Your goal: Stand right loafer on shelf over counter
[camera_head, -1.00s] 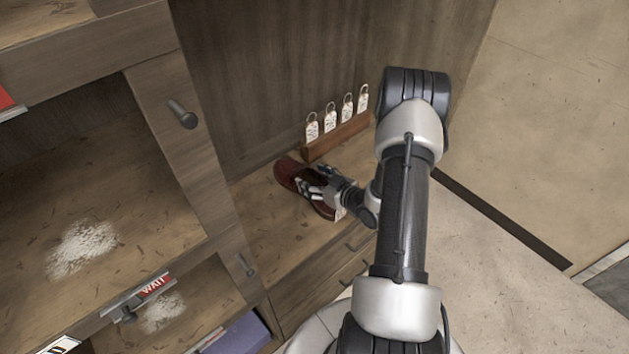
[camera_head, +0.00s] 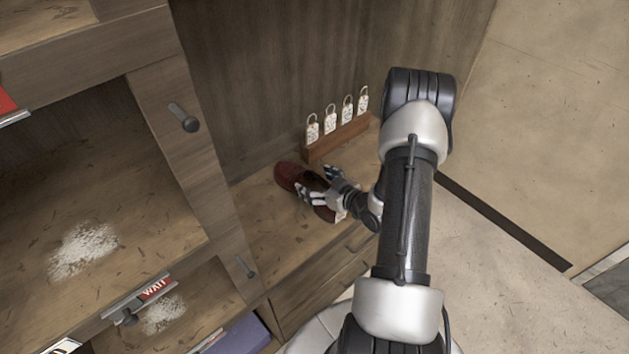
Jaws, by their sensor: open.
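A dark red loafer (camera_head: 288,174) lies on the wooden counter (camera_head: 262,222), its rounded toe pointing to the upper left. My gripper (camera_head: 318,184) is open at the loafer, its fingers over and beside the shoe's middle. The fingers and wrist hide part of the shoe. I cannot tell whether either finger touches it. Whether it is the right or left shoe cannot be told.
A wooden rack with several tags (camera_head: 336,138) stands behind the loafer against the back panel. On the left is a shelf unit (camera_head: 180,160) with knobs, a "WAIT" label (camera_head: 155,287) and pale dusty patches. A purple box (camera_head: 240,335) sits low. Drawers are under the counter.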

